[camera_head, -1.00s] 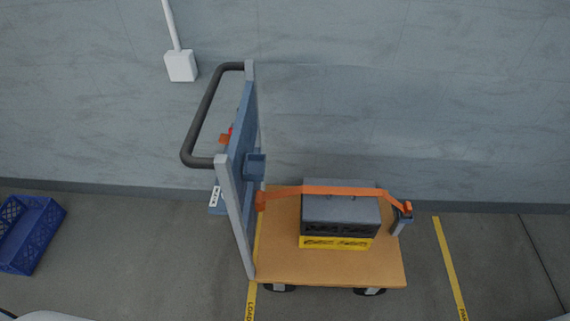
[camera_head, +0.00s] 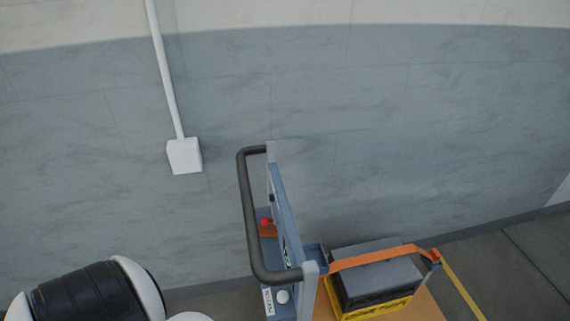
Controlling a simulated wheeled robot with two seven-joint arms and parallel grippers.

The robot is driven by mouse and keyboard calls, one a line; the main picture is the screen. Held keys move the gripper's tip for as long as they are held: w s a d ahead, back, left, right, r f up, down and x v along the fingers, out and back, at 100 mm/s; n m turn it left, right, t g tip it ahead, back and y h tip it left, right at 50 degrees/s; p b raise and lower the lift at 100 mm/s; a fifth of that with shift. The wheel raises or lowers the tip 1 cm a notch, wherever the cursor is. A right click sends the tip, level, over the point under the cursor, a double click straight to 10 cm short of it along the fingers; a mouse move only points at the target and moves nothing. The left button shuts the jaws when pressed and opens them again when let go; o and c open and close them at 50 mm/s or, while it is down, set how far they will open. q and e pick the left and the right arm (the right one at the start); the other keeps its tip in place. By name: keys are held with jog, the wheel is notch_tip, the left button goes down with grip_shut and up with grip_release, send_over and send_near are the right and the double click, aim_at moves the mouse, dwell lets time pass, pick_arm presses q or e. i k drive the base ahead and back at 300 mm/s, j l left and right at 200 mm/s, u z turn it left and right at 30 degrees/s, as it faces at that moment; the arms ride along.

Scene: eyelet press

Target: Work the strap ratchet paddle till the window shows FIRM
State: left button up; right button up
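An orange strap (camera_head: 375,258) runs from the trolley's blue upright panel (camera_head: 282,205) over a dark grey box (camera_head: 375,281) to a bracket (camera_head: 432,256) at the right end. On the panel's left side sits a small red part (camera_head: 265,222) above an orange piece (camera_head: 268,232). I cannot tell whether either is the ratchet paddle. A white label (camera_head: 268,301) and a pale round part (camera_head: 283,297) show lower down. No text reading FIRM is legible. Neither gripper is in view; only a black and white link of mine shows at bottom left.
A dark push handle (camera_head: 250,215) loops out left of the panel. A yellow crate (camera_head: 372,306) sits under the grey box on the trolley's wooden deck (camera_head: 424,308). A grey wall stands behind, with a white box (camera_head: 184,156) and conduit. Yellow tape (camera_head: 462,288) marks the floor at right.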

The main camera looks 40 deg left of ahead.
aim_at(266, 230)
jog(key=k+j, duration=0.15)
jog(key=j, duration=0.2)
jog(key=k+j, duration=0.15)
jog(key=j, duration=0.2)
jog(key=k+j+z, duration=0.1)
jog(key=j, duration=0.3)
jog(key=k+j, duration=0.4)
jog(key=j, duration=0.3)
jog(key=k+l+u, duration=0.15)
jog(key=k+l, duration=0.2)
jog(key=k+l+u, duration=0.15)
jog(key=k+l, duration=0.2)
jog(key=k+l+u, duration=0.1)
jog(key=k+l, duration=0.15)
jog(key=k, duration=0.3)
